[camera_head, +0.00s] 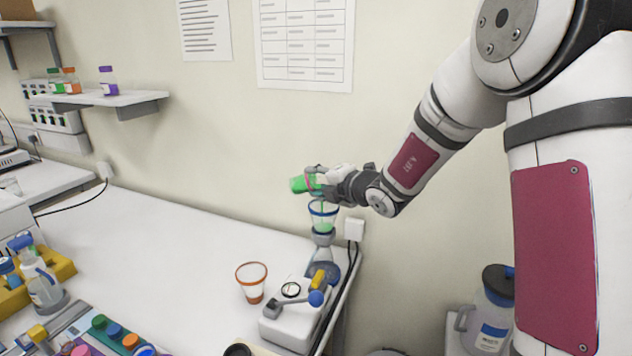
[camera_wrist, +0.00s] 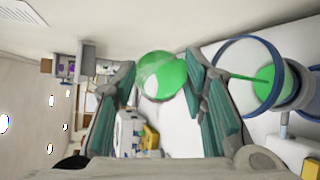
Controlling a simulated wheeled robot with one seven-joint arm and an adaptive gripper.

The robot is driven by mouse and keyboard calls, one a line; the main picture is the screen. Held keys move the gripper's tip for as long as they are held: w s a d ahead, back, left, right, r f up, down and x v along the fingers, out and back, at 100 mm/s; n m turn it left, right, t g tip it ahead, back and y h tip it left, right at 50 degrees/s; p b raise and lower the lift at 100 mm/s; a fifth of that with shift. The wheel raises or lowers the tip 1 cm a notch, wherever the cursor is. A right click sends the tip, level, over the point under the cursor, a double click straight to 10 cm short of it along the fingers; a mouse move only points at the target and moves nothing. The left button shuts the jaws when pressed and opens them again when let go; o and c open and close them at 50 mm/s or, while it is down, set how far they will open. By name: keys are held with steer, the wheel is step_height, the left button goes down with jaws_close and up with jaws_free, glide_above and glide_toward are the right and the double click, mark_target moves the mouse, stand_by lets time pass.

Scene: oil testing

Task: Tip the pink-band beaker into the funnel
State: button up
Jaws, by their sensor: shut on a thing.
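My gripper (camera_head: 320,180) is shut on the pink-band beaker (camera_head: 301,184), which lies tipped well over above the funnel. Green liquid fills much of the visible part of the beaker. The beaker also shows between the two fingers in the wrist view (camera_wrist: 162,76). The clear, blue-rimmed funnel (camera_head: 323,211) stands upright just below the beaker. A thin green stream falls from the beaker into the funnel, and green liquid lies inside it. The funnel's blue ring fills the right of the wrist view (camera_wrist: 246,42).
An orange-rimmed beaker (camera_head: 252,284) stands on the white table (camera_head: 180,240) at front left of the funnel. A white device (camera_head: 290,322) with a blue knob is near the table's right edge. A lidded jug (camera_head: 490,310) is at lower right. The table's middle is clear.

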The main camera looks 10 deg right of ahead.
steer(key=shift+f, duration=0.2)
steer(key=shift+s+d+f+m+t+y+b, duration=0.1)
steer(key=shift+d+m+t+y+b, duration=0.15)
steer(key=shift+m+t, duration=0.25)
steer(key=shift+s+d+m+t+y+b, duration=0.1)
steer(key=shift+d+m+t+y+b, duration=0.05)
steer(key=shift+m+t+y+b, duration=0.3)
steer(key=shift+s+d+m+t+y+b, duration=0.1)
steer(key=shift+d+m+t+y+b, duration=0.1)
steer(key=shift+m+t, duration=0.5)
steer(key=shift+d+m+t+y+b, duration=0.15)
steer(key=shift+m+t+b, duration=0.1)
steer(key=shift+m+t, duration=0.45)
steer(key=shift+s+d+m+t+y+b, duration=0.1)
steer(key=shift+d+m+t+b, duration=0.1)
steer(key=shift+m+t, duration=0.5)
